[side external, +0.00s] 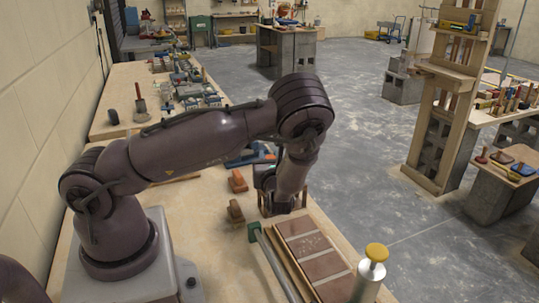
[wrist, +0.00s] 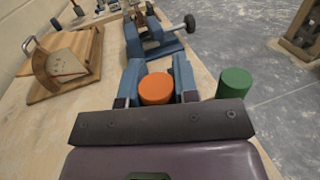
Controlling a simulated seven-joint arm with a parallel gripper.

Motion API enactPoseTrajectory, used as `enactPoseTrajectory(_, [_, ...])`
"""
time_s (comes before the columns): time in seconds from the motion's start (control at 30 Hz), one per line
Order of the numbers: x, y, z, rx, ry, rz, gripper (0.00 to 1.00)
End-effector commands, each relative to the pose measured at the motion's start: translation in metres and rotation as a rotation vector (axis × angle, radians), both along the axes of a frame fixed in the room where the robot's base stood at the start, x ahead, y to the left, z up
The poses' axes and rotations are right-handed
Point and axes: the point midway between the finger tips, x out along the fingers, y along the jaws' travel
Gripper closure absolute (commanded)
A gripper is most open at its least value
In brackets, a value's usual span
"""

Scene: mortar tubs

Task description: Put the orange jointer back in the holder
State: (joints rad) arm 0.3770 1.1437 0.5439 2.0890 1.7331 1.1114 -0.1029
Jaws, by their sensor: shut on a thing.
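The orange jointer shows in the wrist view as a round orange end (wrist: 157,89) between the two fingers of my gripper (wrist: 157,80). My gripper is shut on it. The rest of the jointer is hidden below that end. In the side view my gripper (side external: 282,203) is low over the near worktable, and I cannot make out the jointer there. A green round-ended piece (wrist: 235,83) stands just right of my gripper in the wrist view, near the table edge. I cannot make out the holder clearly in either view.
A blue tool with a black knob (wrist: 152,42) lies just beyond my gripper. In the side view, brown blocks (side external: 237,181) lie left of my gripper, and a tile board (side external: 312,256) and yellow-topped cylinder (side external: 373,268) are nearer.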

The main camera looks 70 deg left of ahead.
Motion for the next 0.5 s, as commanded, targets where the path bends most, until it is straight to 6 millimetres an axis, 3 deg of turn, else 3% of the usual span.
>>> enactPoseTrajectory(0.5, [0.0000,0.0002,-0.0061,0.001,0.000,0.000,0.96])
